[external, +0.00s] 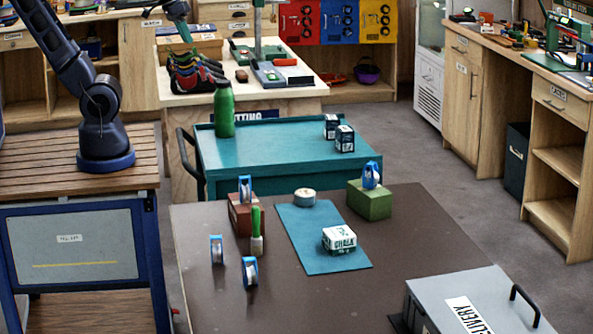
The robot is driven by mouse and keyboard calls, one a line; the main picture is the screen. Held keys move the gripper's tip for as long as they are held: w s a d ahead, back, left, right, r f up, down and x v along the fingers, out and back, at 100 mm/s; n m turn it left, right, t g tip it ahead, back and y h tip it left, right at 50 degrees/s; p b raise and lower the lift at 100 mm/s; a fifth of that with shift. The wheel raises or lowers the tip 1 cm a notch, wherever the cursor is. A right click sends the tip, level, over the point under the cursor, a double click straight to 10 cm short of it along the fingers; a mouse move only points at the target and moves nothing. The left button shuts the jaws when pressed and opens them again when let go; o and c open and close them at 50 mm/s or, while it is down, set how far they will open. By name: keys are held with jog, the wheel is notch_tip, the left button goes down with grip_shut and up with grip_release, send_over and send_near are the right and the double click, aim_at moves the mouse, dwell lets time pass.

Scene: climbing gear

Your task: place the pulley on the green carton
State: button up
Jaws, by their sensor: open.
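The green carton (369,203) stands at the back right of the dark brown table. A blue-and-white pulley (371,175) stands upright on its top and appears to touch it. A similar pulley (245,188) is at the reddish-brown box on the left. Two more upright pulleys, one (217,249) farther left and one (250,271) nearer the front, stand on the bare tabletop. My dark blue arm rises from its base at the left and leaves the picture at the top. No gripper shows at the carton.
A blue mat (309,262) carries a chalk box (339,240) and a round tape roll (305,197). A green-handled brush (257,232) stands by the reddish-brown box (236,215). A grey delivery box (470,297) fills the front right. A teal cart (270,150) stands behind.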

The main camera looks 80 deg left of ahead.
jog(key=shift+s+a+f+m+y, duration=0.2)
jog(key=shift+s+m, duration=0.1)
jog(key=shift+s, duration=0.3)
jog(key=shift+s+a+f+m+y, duration=0.15)
jog(key=shift+s+a+m, duration=0.15)
jog(key=shift+s, duration=0.25)
jog(key=shift+s+a+f+m+y, duration=0.15)
jog(key=shift+s+m, duration=0.15)
jog(key=shift+s, duration=0.3)
